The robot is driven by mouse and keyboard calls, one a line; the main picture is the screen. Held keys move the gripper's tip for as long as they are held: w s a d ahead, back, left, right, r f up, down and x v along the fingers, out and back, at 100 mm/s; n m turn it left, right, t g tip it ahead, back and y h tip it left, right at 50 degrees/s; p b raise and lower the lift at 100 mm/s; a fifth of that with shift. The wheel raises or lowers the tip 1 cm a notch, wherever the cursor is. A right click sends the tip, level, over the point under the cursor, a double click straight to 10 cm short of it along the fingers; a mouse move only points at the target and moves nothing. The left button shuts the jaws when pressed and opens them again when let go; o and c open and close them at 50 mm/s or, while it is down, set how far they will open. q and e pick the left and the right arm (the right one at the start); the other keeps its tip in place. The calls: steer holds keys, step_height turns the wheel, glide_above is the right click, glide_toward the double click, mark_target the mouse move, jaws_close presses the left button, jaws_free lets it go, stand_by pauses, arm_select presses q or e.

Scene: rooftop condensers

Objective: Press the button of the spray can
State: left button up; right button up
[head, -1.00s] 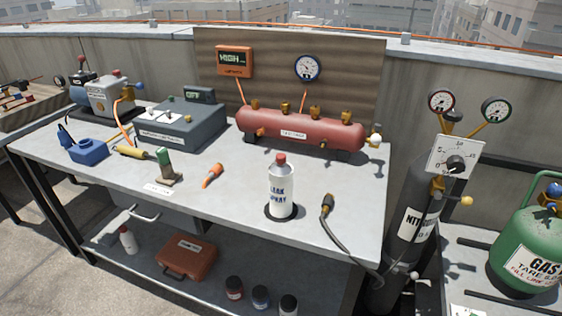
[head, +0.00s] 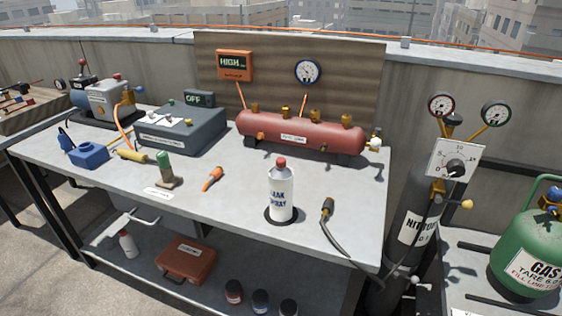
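The spray can (head: 281,196) is white with dark blue lettering that reads as leak spray. It stands upright on a dark round base (head: 268,216) near the front of the grey workbench. Its red button (head: 281,162) is on top and nothing touches it. Neither of my grippers shows in the head view.
A black-tipped hose (head: 327,208) lies just right of the can. A red tank (head: 300,133) stands behind it. An orange-handled tool (head: 212,178) and a green-topped item (head: 165,168) lie left. A nitrogen cylinder (head: 415,225) stands right. Bare bench (head: 235,200) surrounds the can.

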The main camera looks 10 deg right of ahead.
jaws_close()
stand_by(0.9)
